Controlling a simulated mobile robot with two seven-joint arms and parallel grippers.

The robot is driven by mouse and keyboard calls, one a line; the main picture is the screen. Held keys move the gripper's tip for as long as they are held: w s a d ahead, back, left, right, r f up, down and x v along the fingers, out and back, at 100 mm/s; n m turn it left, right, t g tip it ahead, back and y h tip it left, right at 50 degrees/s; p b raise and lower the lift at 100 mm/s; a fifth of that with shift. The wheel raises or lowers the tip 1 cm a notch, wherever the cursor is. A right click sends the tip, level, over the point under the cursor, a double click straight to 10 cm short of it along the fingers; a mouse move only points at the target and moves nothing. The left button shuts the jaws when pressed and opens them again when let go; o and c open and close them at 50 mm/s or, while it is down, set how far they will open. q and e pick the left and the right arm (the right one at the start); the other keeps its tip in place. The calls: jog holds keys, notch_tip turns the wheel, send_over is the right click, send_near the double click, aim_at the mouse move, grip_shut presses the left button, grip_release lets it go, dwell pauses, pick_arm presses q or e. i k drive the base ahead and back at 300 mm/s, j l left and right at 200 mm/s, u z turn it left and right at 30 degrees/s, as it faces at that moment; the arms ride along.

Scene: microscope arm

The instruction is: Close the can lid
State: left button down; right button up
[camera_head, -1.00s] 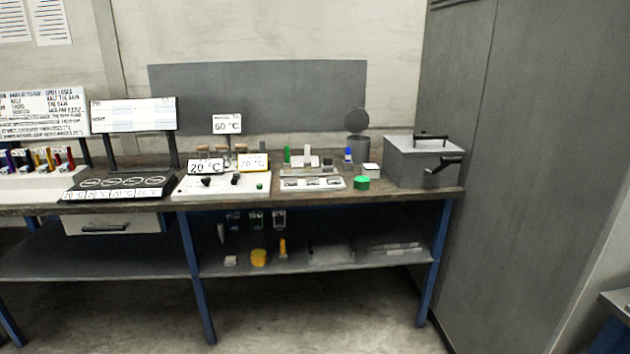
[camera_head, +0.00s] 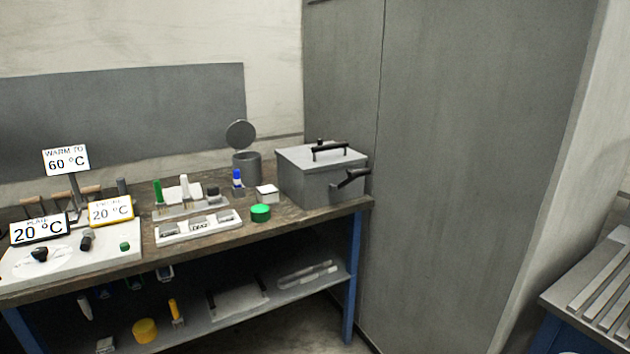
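The can (camera_head: 247,166) is a grey cylinder at the back of the bench, left of a grey metal box. Its round grey lid (camera_head: 240,134) stands up open, tilted back above the can's rim. The lower part of the can is partly hidden by a blue-capped bottle in front of it. Neither of my grippers is in view.
The grey box (camera_head: 320,177) with black handles stands right of the can. A blue-capped bottle (camera_head: 237,179), a small white box (camera_head: 267,194) and a green round container (camera_head: 261,213) stand in front. The bench (camera_head: 160,260) has a shelf below. A tall grey cabinet (camera_head: 450,160) stands to the right.

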aim_at(240, 135)
jog(key=i+j+z, duration=0.5)
jog(key=j+z, duration=0.2)
jog(key=i+j+z, duration=0.15)
jog(key=j+z, duration=0.2)
